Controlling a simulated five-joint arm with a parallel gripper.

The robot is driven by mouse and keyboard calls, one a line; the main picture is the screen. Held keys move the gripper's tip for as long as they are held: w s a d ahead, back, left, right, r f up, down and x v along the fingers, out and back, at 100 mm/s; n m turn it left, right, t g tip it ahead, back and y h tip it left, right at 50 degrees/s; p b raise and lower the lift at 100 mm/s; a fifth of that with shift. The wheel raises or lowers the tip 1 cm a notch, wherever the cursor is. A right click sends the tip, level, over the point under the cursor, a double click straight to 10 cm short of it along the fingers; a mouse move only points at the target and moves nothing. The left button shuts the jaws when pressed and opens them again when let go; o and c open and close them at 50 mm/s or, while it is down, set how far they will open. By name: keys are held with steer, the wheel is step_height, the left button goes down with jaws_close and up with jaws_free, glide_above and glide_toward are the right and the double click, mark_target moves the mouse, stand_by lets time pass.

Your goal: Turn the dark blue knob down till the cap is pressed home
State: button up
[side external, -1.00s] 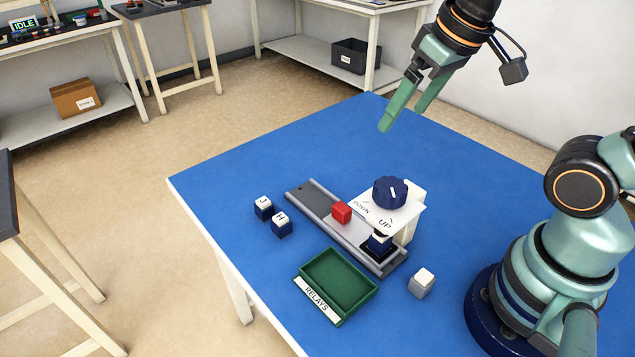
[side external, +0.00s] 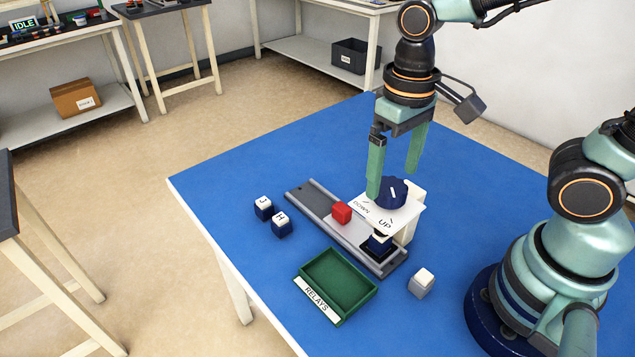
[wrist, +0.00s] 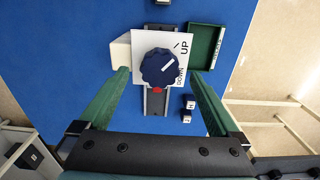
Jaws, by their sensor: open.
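The dark blue knob (side external: 396,190) sits on a white plate (side external: 404,214) marked UP and DOWN.
A grey rail (side external: 316,202) carries a red block (side external: 342,211). A green RELAYS tray (side external: 324,272) is empty in front. Blocks J (side external: 263,208) and H (side external: 281,225) stand left; a white-topped grey block (side external: 421,283) stands right. The blue table's far side is clear.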

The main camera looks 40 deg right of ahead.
steer(key=shift+f, duration=1.25)
steer(key=c, duration=1.4)
steer(key=shift+o, duration=0.2)
